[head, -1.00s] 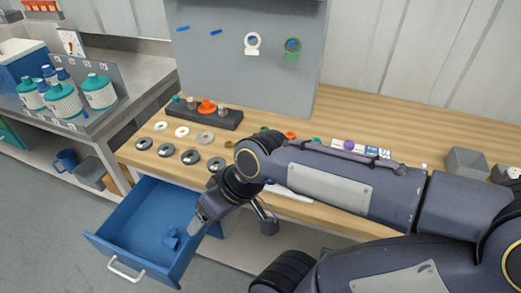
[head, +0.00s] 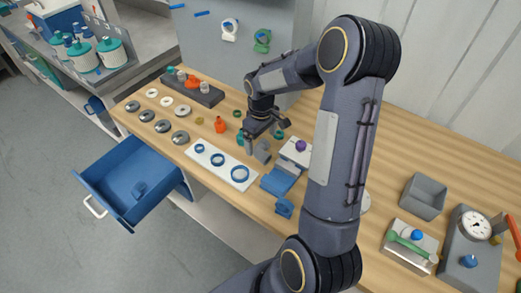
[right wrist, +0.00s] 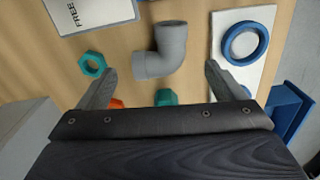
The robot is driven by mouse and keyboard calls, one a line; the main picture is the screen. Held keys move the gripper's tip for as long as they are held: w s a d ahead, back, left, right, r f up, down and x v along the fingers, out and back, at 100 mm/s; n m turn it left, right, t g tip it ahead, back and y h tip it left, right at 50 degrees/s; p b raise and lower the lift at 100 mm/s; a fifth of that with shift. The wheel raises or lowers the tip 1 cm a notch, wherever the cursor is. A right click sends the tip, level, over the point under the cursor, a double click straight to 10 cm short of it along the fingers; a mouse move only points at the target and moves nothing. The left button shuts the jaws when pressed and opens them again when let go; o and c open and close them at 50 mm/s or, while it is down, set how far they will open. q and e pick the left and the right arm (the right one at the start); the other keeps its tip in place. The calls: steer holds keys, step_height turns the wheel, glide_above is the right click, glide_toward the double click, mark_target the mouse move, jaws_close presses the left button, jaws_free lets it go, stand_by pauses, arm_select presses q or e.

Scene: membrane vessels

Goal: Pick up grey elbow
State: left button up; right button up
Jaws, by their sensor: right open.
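In the head view the elbow (head: 262,152) shows just below my right gripper (head: 265,137). The right gripper (right wrist: 161,70) is open and empty, its two fingers spread to either side of the elbow's lower part in the picture. The elbow appears apart from both fingers. The exact height between fingertips and elbow is hard to tell. My left gripper is not in view.
A white plate with blue rings (head: 216,164) lies left of the elbow. A teal nut (right wrist: 92,64) and a teal piece (right wrist: 166,97) lie close by. An open blue drawer (head: 105,165) juts out at left.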

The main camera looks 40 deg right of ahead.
mark_target(262, 147)
step_height(262, 147, down, 4)
steer(key=shift+s+f+p, duration=0.1)
steer(key=shift+f+p, duration=0.1)
steer(key=shift+p, duration=0.3)
steer(key=shift+c, duration=0.3)
steer(key=c, duration=1)
